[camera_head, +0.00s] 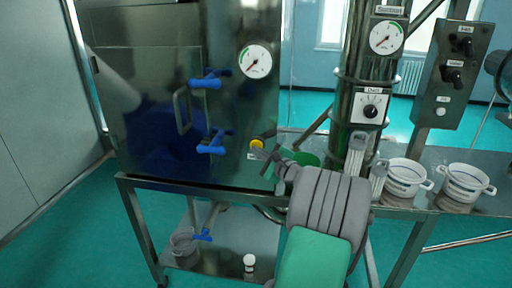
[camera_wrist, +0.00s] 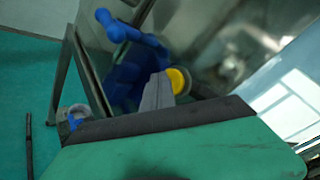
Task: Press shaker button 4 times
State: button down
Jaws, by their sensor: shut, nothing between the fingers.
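A round yellow button (camera_head: 256,143) sits low on the front of the steel cabinet (camera_head: 150,90), right of the lower blue valve handle. It also shows in the wrist view (camera_wrist: 179,81), just right of my fingertips. My gripper (camera_head: 264,156) is shut and empty, with its fingertips close to the button. I cannot tell whether they touch it. In the wrist view my gripper (camera_wrist: 158,90) partly covers the area left of the button. The button's lower part is partly hidden in the head view.
Blue valve handles (camera_head: 211,146) stick out left of the button. A gauge (camera_head: 255,61) is above. White sieve pots (camera_head: 405,175) and (camera_head: 465,180) stand on the bench to the right. A dial box (camera_head: 371,106) and a switch panel (camera_head: 453,75) are farther right.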

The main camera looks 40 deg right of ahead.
jog(key=shift+s+a, duration=0.25)
jog(key=shift+a, duration=0.1)
jog(key=s+a, duration=0.1)
jog(key=a, duration=0.1)
jog(key=s+a, duration=0.2)
jog(key=shift+p, duration=0.35)
jog(key=shift+f, duration=0.1)
dwell(2.3)
